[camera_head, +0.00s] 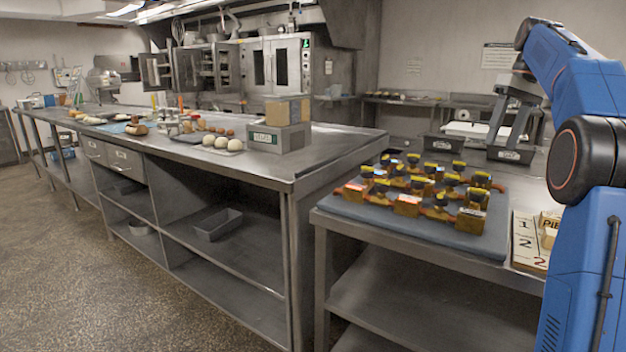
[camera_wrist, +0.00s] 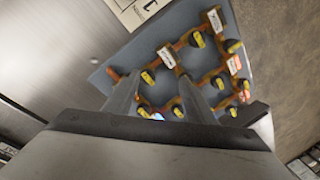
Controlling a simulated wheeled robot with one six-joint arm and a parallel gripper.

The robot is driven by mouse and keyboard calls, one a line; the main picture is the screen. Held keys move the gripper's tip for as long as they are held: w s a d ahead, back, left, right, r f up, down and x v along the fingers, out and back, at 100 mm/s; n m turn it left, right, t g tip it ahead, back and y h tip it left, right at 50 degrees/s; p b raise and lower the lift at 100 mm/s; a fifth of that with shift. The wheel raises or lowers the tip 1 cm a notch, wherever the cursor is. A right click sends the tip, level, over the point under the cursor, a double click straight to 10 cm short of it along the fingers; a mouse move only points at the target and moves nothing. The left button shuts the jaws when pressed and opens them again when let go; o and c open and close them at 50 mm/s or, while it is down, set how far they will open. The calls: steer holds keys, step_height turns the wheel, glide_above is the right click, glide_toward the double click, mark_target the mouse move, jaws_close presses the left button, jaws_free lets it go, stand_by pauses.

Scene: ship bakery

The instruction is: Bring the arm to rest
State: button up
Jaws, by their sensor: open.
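My arm, blue with a dark joint, rises at the right edge of the head view. My gripper (camera_head: 510,110) hangs from it at the upper right, above the side table. In the wrist view my gripper (camera_wrist: 160,98) shows two grey fingers spread apart with nothing held between them. Beyond the fingers lies the grey board (camera_wrist: 205,20) with brown pipe pieces and several dark knobs with yellow tops. The same board (camera_head: 350,207) lies on the side table in the head view. My gripper is apart from it.
Dark bins (camera_head: 510,154) stand at the table's back. A long steel counter (camera_head: 310,165) at left holds a grey box (camera_head: 275,139) and dough balls. The floor at left is clear.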

steer(key=s+a+f+m+t+h, duration=0.1)
steer(key=s+a+f, duration=0.4)
steer(key=s+a, duration=0.4)
steer(key=s+a+f+m+t+h, duration=0.15)
steer(key=s+a+f, duration=0.25)
steer(key=s+a, duration=0.5)
steer(key=s+a+f+t, duration=0.1)
steer(key=s+f, duration=1)
steer(key=s+a+f+t, duration=0.1)
steer(key=s+a+f, duration=0.1)
steer(key=s+f, duration=0.9)
steer(key=shift+a+f+t, duration=0.3)
steer(key=shift+t, duration=0.05)
steer(key=shift+r, duration=0.1)
